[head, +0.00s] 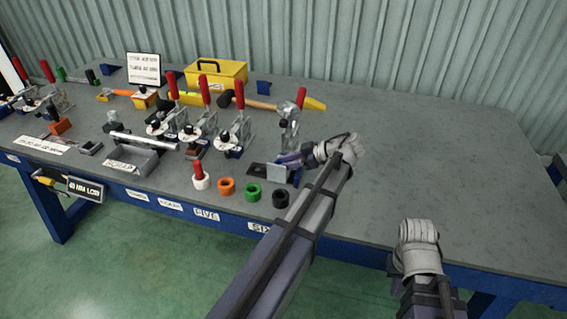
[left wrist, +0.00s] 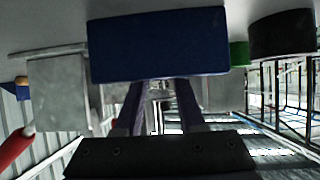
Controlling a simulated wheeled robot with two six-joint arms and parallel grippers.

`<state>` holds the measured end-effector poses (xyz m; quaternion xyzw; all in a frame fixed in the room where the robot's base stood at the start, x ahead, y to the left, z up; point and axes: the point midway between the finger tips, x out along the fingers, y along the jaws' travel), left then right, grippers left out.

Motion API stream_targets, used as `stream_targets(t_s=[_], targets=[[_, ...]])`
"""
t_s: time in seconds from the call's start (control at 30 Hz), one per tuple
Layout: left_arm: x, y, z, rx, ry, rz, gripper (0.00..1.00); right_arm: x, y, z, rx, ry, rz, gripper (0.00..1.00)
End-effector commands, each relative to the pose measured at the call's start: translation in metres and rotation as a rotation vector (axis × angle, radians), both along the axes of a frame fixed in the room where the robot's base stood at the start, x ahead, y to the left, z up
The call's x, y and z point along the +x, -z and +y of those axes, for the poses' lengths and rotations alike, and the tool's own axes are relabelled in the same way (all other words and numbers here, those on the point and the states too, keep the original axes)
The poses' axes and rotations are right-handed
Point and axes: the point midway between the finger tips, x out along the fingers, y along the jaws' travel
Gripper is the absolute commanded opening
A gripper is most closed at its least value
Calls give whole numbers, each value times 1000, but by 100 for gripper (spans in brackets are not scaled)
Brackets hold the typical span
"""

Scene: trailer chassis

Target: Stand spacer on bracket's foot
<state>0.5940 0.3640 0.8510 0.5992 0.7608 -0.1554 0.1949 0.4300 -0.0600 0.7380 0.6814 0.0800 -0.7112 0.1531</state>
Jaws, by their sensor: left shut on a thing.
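My left gripper (head: 288,159) is low over the bench, its fingers pointing left. It is shut on a dark blue block, which I take as the spacer (left wrist: 158,45); the block shows large between the purple fingers (left wrist: 158,105) in the left wrist view. A light grey upright plate, apparently the bracket (head: 276,174), stands just below and left of the fingertips in the head view. A dark flat patch beside it may be its foot. Whether the spacer touches the foot is hidden. My right gripper (head: 417,235) is over the bench's front edge, its fingertips unclear.
White, orange, green and black rings (head: 280,198) line the front edge, left of my left arm. Red-handled clamps (head: 235,130) stand behind and left. A hammer (head: 250,103) and yellow toolbox (head: 216,75) lie farther back. The bench's right side (head: 450,160) is clear.

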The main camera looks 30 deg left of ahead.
Motion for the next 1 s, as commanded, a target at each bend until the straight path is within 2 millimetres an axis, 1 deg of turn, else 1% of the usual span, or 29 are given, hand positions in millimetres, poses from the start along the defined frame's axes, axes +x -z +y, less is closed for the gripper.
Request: stream_targets(t_s=[0.07, 0.17, 0.2, 0.3, 0.57, 0.67, 0.73, 0.77, 0.8, 1.0], targets=[[0, 4, 0, 1, 0, 0, 0, 0, 4, 0, 0, 0, 0, 0], [0, 3, 0, 0, 0, 0, 0, 0, 3, 0, 0, 0, 0, 0], [0, 3, 0, -1, 0, 0, 41, 0, 3, 0, 0, 0, 0, 0], [0, 3, 0, -2, 0, 0, 51, 0, 3, 0, 0, 0, 0, 0], [1, 2, 0, -3, 2, -1, 51, 0, 2, 0, 0, 0, 0, 0], [1, -5, 0, -3, 1, 0, 51, 0, -5, 0, 0, 0, 0, 0], [1, -13, 0, -2, 1, 0, 51, 0, -14, 0, 0, 0, 0, 0], [2, -17, -2, -2, 2, -1, 51, 0, -17, 0, 0, 0, 0, 0], [5, -20, -11, -2, 5, 0, 51, 0, -21, 0, 0, 0, 0, 0], [14, -43, -50, -1, 5, 0, 51, 0, -43, 0, 0, 0, 0, 0]])
